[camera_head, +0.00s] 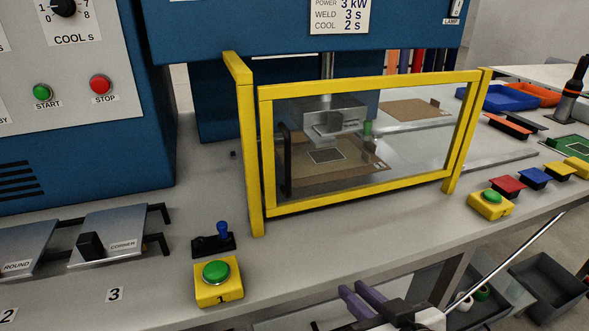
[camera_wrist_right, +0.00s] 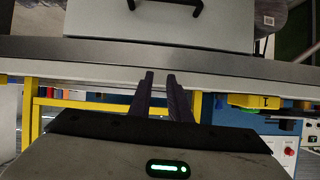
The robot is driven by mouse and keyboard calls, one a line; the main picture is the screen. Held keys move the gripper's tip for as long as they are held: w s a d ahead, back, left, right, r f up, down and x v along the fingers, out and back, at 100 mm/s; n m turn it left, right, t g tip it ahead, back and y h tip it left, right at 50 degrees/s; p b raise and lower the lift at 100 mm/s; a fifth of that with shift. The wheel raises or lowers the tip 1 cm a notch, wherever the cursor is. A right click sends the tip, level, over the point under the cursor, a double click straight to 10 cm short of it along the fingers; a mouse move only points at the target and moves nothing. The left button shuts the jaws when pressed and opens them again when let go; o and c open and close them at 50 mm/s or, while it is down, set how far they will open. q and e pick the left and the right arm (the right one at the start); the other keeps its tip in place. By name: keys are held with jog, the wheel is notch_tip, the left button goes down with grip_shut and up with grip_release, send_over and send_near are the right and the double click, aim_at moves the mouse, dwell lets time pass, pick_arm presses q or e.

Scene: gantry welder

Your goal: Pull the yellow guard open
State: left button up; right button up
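The yellow guard (camera_head: 350,200) is a yellow frame with a clear panel, standing across the front of the welder between a left yellow post (camera_head: 245,150) and a right yellow post (camera_head: 465,140). It looks closed. A black upright handle (camera_head: 286,160) shows near its left side. My right gripper (camera_head: 358,296) is low in front of the table's front edge, below and apart from the guard. Its two dark purple fingers are apart and empty, as the right wrist view (camera_wrist_right: 160,75) also shows. My left gripper is in neither view.
Behind the panel are a metal welding head (camera_head: 333,118) and a brown board (camera_head: 320,170). Yellow boxes with green buttons stand at the front left (camera_head: 218,282) and right (camera_head: 490,204). A blue-knobbed lever (camera_head: 222,232) is near the left post. Grey bins (camera_head: 548,280) are lower right.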

jog(key=w+a+r+n+t+y, duration=0.1)
jog(key=w+a+r+t+y, duration=0.2)
jog(key=r, duration=0.8)
jog(key=n+y, duration=0.2)
send_near(289, 167)
jog(key=shift+t, duration=0.4)
jog(key=x, duration=1)
jog(key=shift+w+a+f+p, duration=0.15)
jog(key=shift+a+f+p, duration=0.1)
jog(key=shift+p, duration=0.15)
grip_shut()
